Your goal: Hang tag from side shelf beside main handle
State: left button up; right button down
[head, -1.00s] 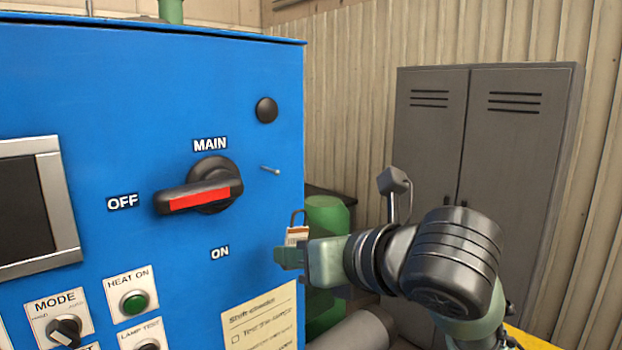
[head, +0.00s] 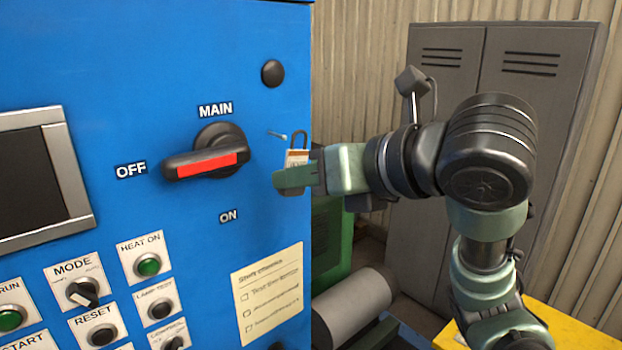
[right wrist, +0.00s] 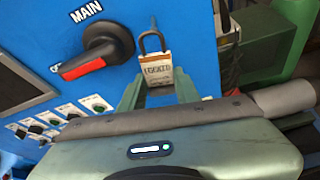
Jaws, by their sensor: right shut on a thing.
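The tag (head: 297,157) is white and orange with a dark loop at its top, like a padlock. It is held upright in my right gripper (head: 290,180), which is shut on its lower part. In the right wrist view the tag (right wrist: 158,73) stands between the two green fingers. The main handle (head: 204,158) is black with a red stripe and points left toward OFF. A small metal peg (head: 277,135) sticks out of the blue panel to the handle's right. The loop is just right of the peg and appears apart from it. My left gripper is not in view.
The blue panel (head: 130,60) carries a screen (head: 30,170), several buttons and a paper checklist (head: 268,292) below the tag. A grey locker (head: 530,130) stands at the back right. A grey cylinder (head: 352,305) lies beyond the panel edge.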

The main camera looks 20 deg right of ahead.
jog(key=shift+w+r+x, duration=0.1)
jog(key=shift+r+x, duration=0.05)
jog(key=shift+x, duration=0.7)
jog(key=shift+w+r+x, duration=0.1)
jog(key=shift+r+x, duration=0.05)
jog(key=shift+x, duration=0.65)
jog(key=shift+w+r+x, duration=0.1)
jog(key=shift+r+x, duration=0.05)
jog(key=shift+x, duration=0.7)
jog(key=shift+d, duration=0.1)
jog(key=c, duration=0.9)
grip_release()
jog(key=shift+c, duration=0.2)
